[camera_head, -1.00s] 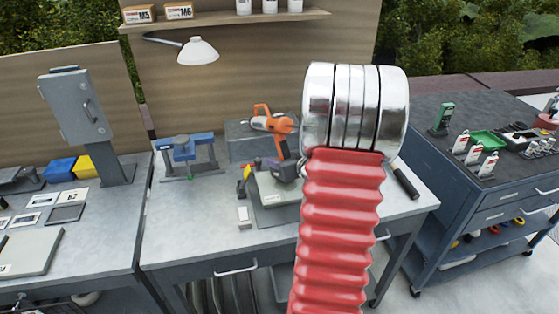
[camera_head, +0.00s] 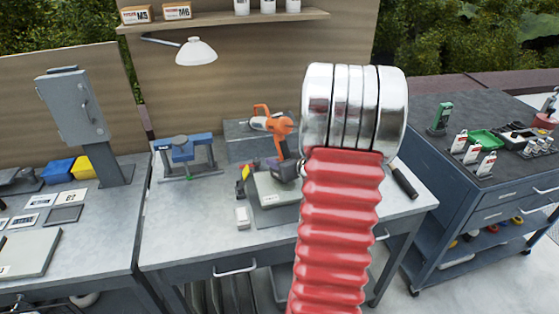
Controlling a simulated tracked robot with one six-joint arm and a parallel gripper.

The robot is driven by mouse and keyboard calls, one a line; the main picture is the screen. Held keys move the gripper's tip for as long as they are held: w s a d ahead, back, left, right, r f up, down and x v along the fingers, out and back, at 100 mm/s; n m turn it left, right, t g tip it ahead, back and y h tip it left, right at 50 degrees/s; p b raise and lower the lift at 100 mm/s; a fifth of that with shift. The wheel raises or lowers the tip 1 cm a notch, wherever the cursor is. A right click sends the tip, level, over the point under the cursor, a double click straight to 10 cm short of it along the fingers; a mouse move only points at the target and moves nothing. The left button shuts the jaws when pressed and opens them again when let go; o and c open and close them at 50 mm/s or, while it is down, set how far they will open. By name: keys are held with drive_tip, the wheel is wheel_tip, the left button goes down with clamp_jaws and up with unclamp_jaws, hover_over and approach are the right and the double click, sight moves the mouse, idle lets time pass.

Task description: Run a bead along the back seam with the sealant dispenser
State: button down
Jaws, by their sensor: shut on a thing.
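My arm's red ribbed sleeve and chrome joint stand large in front of the bench and cover its right part. My gripper does not show; it may be hidden behind them. An orange tool with a dark lower end (camera_head: 272,122) shows just left of the chrome joint, above the middle bench; I cannot tell whether it is the sealant dispenser or whether anything holds it. Below it a pale grey block (camera_head: 268,188) sits on the bench. A grey box (camera_head: 238,143) stands behind. I cannot make out the back seam or any bead.
The middle bench (camera_head: 185,240) has bare room at its front left. A black handle (camera_head: 403,179) lies right of my arm. A grey cabinet (camera_head: 70,108) stands left; a tool cart (camera_head: 455,215) stands right.

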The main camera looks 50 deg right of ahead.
drive_tip(key=shift+s+d+r, duration=0.1)
drive_tip(key=shift+s+d, duration=0.4)
drive_tip(key=shift+d, duration=0.3)
drive_tip(key=shift+s+d, duration=0.55)
drive_tip(key=shift+d, duration=0.2)
drive_tip(key=shift+s+d+r, duration=0.1)
drive_tip(key=shift+s+d, duration=0.4)
drive_tip(key=shift+d, duration=0.3)
idle(5.7)
